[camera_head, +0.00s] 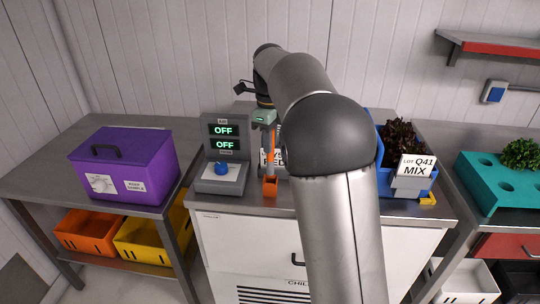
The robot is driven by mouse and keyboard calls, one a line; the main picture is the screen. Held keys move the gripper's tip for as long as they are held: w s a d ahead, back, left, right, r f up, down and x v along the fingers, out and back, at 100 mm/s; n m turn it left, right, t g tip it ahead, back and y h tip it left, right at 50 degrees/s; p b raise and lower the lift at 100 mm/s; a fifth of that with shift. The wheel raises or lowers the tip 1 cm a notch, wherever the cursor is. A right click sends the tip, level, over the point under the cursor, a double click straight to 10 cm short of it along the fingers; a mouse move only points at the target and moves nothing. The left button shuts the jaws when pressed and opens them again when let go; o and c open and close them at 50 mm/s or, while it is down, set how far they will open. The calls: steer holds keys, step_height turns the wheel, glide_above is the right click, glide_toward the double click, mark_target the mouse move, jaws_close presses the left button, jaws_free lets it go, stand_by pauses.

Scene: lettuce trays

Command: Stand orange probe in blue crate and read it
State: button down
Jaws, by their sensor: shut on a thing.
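The orange probe (272,147) is a thin upright rod above the counter, left of my arm. My gripper (264,117) is shut on its top end. The probe's lower end is at a small orange block (270,187) near the counter's front edge; I cannot tell whether it is still inside it. The blue crate (383,182) stands right of my arm, which hides its left part. It holds dark red and green leaves and bears a card reading "LOT Q41 MIX". A grey readout box (222,172) shows "OFF" on both displays and has a blue knob (221,168).
A partly hidden white card (279,158) stands behind the probe. A purple box (124,165) sits on the left table, with orange and yellow bins below. A teal tray (500,182) with a green plant is at right. A red-edged shelf (492,46) hangs on the wall.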

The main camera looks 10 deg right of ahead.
step_height(320, 180, up, 5)
steer(key=shift+f+p, duration=0.15)
steer(key=shift+p, duration=0.75)
step_height(320, 180, up, 4)
steer(key=p, duration=0.5)
steer(key=shift+r, duration=0.2)
